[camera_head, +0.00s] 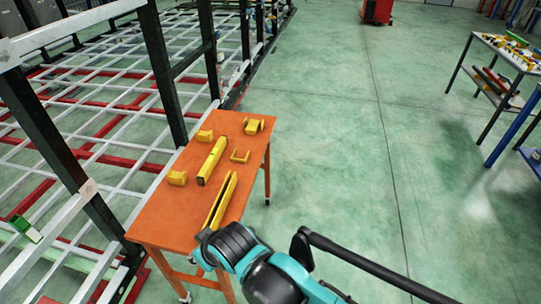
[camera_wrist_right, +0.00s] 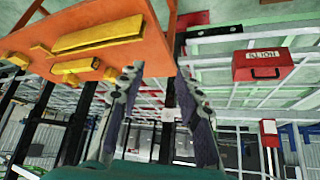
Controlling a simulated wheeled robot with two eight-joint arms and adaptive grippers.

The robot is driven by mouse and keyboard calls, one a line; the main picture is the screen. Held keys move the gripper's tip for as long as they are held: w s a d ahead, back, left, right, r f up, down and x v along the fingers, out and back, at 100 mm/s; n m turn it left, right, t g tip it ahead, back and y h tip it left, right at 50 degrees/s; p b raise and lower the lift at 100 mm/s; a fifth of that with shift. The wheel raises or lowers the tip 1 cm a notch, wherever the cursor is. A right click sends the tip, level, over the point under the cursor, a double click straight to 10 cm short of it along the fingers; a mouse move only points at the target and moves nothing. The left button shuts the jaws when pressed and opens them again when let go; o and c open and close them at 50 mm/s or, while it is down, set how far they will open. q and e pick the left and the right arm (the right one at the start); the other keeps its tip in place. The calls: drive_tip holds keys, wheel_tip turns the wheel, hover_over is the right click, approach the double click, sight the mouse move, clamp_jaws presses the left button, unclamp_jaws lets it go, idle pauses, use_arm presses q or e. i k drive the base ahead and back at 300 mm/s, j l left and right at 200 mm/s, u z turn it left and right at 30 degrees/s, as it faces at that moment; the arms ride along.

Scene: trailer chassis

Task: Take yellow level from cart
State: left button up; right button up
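The orange cart (camera_head: 170,218) stands left of centre in the head view. Two long yellow pieces lie on it. One is a bar (camera_head: 213,160) with dark marks and a dark end, which looks like the yellow level. The other is a grooved piece (camera_head: 221,203) nearer my arm. My right arm covers the cart's near corner, and its fingers are hidden in the head view. In the right wrist view my right gripper (camera_wrist_right: 157,82) has its fingers apart with nothing between them, beside the cart top (camera_wrist_right: 150,55). My left gripper is not in view.
Several small yellow pieces, such as a block (camera_head: 177,178) and a bracket (camera_head: 240,157), share the cart top. The trailer chassis frame (camera_head: 165,75) runs close along the cart's left side. Open green floor (camera_head: 340,150) lies to the right, with a work table (camera_head: 505,55) farther off.

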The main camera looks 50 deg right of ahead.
sight(205, 171)
drive_tip(key=z, duration=1.15)
drive_tip(key=i+l, duration=0.1)
drive_tip(key=l, duration=0.25)
drive_tip(key=i+l+u, duration=0.1)
drive_tip(key=l, duration=0.65)
drive_tip(key=i+l+u, duration=0.1)
drive_tip(key=i+l, duration=0.15)
drive_tip(key=l, duration=0.15)
drive_tip(key=i+l, duration=0.25)
drive_tip(key=l, duration=0.15)
drive_tip(key=i+l+u, duration=0.15)
drive_tip(key=l, duration=0.3)
drive_tip(key=i+j+u, duration=0.1)
drive_tip(key=i, duration=0.4)
drive_tip(key=i+j, duration=0.1)
drive_tip(key=i, duration=0.4)
drive_tip(key=u, duration=0.05)
